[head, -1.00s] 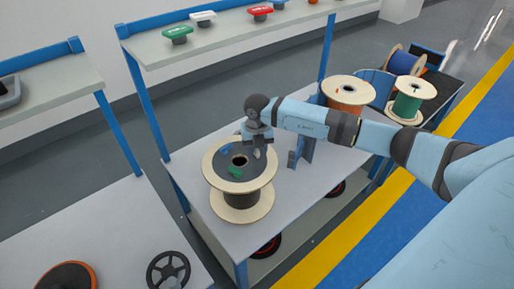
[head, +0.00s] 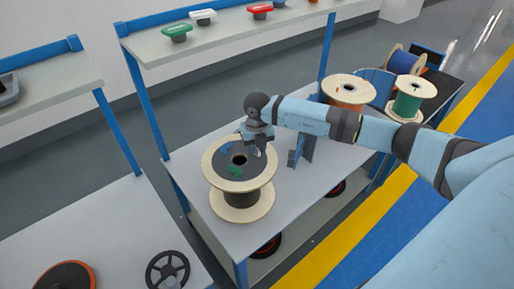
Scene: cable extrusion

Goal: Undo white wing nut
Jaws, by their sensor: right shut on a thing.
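The wooden cable spool (head: 241,207) with a dark top disc stands on the grey workbench. A green wing nut (head: 235,172) and a blue wing nut (head: 225,147) sit on the disc around the central hole. My right gripper (head: 258,151) reaches in from the right and points down at the right side of the disc. It is shut on a small whitish piece, which looks like the white wing nut and is mostly hidden by the fingers. Whether the piece touches the disc cannot be told. My left gripper is not in view.
A blue upright bracket (head: 301,150) stands on the bench right of the spool. An orange cable spool (head: 347,92) and a green one (head: 408,104) stand farther back. The shelf (head: 232,30) above holds green, white and red pieces. A black handwheel (head: 168,270) lies at lower left.

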